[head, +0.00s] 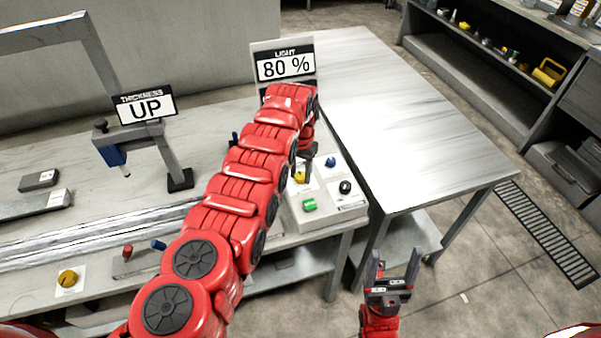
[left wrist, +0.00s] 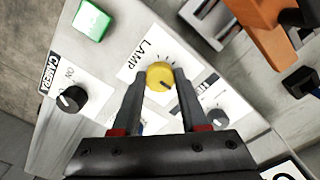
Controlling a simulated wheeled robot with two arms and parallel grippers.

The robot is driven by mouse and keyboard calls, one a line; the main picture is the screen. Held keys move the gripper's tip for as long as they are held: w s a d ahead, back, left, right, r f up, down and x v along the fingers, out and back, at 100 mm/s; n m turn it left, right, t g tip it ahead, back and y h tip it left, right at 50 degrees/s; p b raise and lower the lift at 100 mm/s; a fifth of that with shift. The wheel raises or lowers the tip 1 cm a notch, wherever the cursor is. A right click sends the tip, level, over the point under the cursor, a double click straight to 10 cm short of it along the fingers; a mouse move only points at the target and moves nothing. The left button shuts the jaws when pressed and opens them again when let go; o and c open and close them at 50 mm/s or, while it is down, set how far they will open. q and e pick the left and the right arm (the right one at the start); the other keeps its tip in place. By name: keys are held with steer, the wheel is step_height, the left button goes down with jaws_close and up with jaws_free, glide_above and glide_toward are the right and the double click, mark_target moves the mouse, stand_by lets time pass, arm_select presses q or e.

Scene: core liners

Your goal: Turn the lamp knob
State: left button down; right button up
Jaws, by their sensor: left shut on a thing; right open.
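The yellow lamp knob (left wrist: 159,75) sits on a white plate marked LAMP in the left wrist view. In the head view the knob (head: 299,177) is partly hidden by my left gripper (head: 302,170). That gripper (left wrist: 155,80) reaches down to the control panel, its two fingers on either side of the knob and shut on it. A sign marked LIGHT (head: 285,66) reads 80 %. My right gripper (head: 392,262) is open and empty, pointing up in front of the bench.
The control box (head: 349,206) also bears a green button (head: 309,204), a black camera knob (head: 345,187) and a blue knob (head: 330,161). Another yellow knob (head: 67,278) is at the bench's front left. The metal table (head: 410,110) is clear.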

arm_select(q)
steer(key=shift+n, duration=0.8)
steer(key=shift+c, duration=2.1)
jaws_free()
steer(key=shift+r, duration=0.1)
